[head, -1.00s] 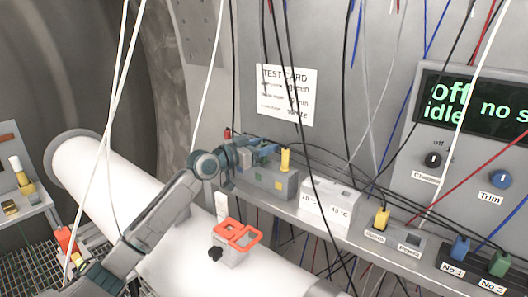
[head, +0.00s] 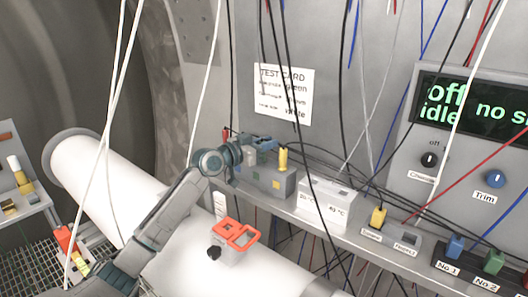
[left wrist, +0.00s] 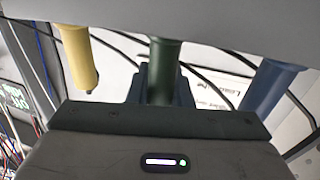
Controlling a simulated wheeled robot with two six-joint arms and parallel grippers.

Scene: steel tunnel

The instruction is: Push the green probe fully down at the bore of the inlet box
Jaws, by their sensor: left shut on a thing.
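My left gripper (head: 256,154) is at the left end of a grey box (head: 284,187) on the shelf. It is shut on the green probe (left wrist: 163,70), which stands between its fingers in the left wrist view. That view looks inverted, with a grey block (left wrist: 200,17) along its top that the probe meets. How deep the probe sits is hidden. A yellow probe (head: 283,158) stands upright in the grey box, clear of the fingers. I cannot read a label that marks the inlet box. My right gripper is not in view.
A blue post (left wrist: 270,85) is close beside the gripper in the wrist view. A white box (head: 327,203) stands right of the grey box, then a labelled block with a yellow plug (head: 378,216). Cables hang in front.

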